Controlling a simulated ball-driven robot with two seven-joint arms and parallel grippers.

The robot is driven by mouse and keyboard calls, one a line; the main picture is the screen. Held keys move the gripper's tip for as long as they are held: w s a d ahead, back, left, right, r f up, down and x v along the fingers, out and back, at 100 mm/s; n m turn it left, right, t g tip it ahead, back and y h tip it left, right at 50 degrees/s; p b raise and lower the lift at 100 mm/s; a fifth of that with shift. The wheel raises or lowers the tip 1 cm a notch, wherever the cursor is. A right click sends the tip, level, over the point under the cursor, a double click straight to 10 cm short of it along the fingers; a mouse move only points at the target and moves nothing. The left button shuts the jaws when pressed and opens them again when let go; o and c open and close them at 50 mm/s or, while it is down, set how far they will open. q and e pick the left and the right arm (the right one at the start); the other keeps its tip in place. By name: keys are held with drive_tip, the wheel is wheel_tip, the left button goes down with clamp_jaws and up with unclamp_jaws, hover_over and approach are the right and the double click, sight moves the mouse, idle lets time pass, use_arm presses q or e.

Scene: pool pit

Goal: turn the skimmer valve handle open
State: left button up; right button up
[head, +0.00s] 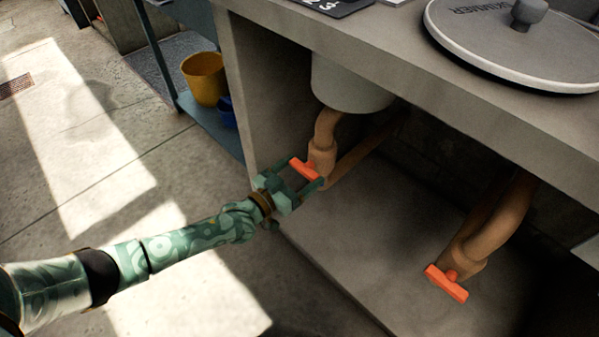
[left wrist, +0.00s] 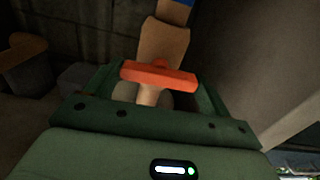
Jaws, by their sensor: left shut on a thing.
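An orange valve handle (head: 303,168) sits on a tan pipe (head: 321,150) under the counter, below a pale round tank. My left gripper (head: 306,172) is shut on this handle, with a finger at each end of it. In the left wrist view the handle (left wrist: 159,77) lies crosswise between the green fingers, in front of the pipe. A second orange handle (head: 446,284) is on another pipe at the lower right, apart from the gripper. A round lid marked SKIMMER (head: 520,35) lies on the counter at the upper right. My right gripper is out of view.
The concrete counter (head: 400,62) overhangs the pipes, and its side wall (head: 265,95) stands left of the held handle. A yellow bucket (head: 205,78) and a blue container are on a shelf further left. The floor at the left is clear.

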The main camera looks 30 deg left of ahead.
use_arm(q)
drive_tip(key=n, duration=0.8)
drive_tip(key=shift+f, duration=0.1)
drive_tip(key=n, duration=0.4)
drive_tip(key=shift+s+n, duration=0.1)
drive_tip(key=shift+n, duration=2.4)
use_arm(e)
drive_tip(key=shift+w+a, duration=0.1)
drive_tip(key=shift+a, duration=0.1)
use_arm(q)
drive_tip(key=shift+n, duration=0.3)
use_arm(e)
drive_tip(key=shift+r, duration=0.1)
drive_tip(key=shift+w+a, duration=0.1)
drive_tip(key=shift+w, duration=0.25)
